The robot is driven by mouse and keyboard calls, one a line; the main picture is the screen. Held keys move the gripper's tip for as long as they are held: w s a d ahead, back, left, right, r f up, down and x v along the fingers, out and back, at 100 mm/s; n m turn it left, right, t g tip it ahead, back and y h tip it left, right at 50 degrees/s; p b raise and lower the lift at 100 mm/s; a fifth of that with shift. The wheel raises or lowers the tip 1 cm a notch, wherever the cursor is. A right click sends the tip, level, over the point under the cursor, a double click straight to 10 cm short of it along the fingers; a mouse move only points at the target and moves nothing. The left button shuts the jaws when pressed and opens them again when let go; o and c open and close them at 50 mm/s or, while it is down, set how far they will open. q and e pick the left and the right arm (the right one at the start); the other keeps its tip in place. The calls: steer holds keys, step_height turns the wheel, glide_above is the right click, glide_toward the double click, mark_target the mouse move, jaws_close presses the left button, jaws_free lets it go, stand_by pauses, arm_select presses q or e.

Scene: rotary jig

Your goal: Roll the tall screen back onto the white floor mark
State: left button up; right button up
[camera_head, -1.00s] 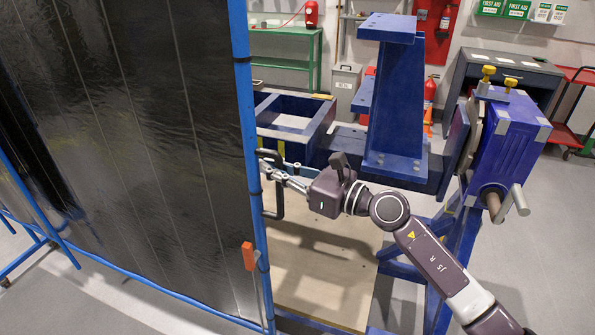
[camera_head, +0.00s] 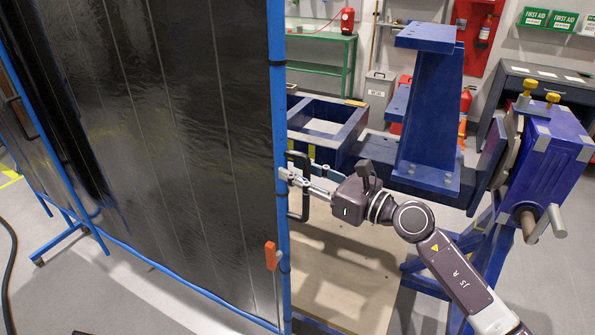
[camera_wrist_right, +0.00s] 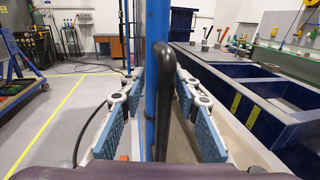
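The tall screen (camera_head: 190,130) has dark, glossy panels in a blue tube frame and fills the left of the head view. It stands upright. A black handle (camera_head: 303,187) is on its right blue post, and the post also shows upright in the right wrist view (camera_wrist_right: 156,40). My right gripper (camera_head: 288,178) is at this handle. In the wrist view its blue-padded fingers stand on both sides of the post and black handle (camera_wrist_right: 167,95), with gaps visible. I cannot clearly make out the white floor mark. My left gripper is not in view.
A blue jig stand (camera_head: 425,110) and a blue rotary unit with a crank (camera_head: 550,150) stand to the right, close to my right arm. A pale board (camera_head: 345,270) lies low beside the screen. A yellow line (camera_wrist_right: 60,115) crosses open floor in the wrist view.

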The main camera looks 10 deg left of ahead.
steer(key=shift+d, duration=0.45)
steer(key=v, duration=1.1)
steer(key=shift+s, duration=0.25)
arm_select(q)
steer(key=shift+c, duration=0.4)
